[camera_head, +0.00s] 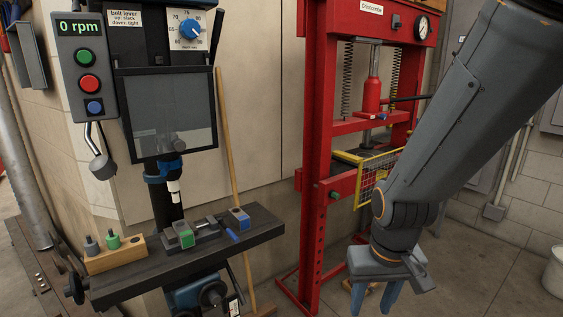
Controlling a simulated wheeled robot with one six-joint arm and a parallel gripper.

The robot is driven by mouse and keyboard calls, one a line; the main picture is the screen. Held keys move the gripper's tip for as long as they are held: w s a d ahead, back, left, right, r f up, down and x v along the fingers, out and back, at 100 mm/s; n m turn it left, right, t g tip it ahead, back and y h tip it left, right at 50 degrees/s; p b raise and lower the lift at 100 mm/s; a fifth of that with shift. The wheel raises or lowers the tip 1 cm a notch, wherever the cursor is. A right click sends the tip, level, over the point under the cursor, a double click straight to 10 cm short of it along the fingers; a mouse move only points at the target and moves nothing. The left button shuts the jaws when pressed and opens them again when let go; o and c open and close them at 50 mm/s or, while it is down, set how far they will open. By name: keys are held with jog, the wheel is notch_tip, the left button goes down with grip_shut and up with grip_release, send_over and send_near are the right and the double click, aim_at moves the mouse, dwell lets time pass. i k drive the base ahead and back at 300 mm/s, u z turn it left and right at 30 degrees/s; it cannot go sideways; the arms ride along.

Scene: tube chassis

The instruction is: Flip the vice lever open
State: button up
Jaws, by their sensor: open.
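A small grey vice (208,231) with a green block at its left end and a blue-topped block at its right sits on the dark drill press table. A short blue handle (232,236), which looks like the vice lever, sticks out at its front right. How far it is turned is too small to tell. My gripper (375,299) hangs at the lower right, well to the right of the vice and apart from it. Its two blue fingers point down and are spread, with the tips near the lower picture edge. I see nothing held between them.
The drill press table (130,283) also carries a wooden block (115,255) with tool holders. A clear guard (168,115) hangs above the table. The control box (84,65) reads 0 rpm. A broom (228,150) and a red press frame (318,150) stand between vice and arm.

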aim_at(235, 238)
jog(key=u, duration=0.05)
jog(key=k, duration=0.45)
jog(key=z, duration=0.85)
jog(key=i, duration=0.8)
jog(key=u, duration=2)
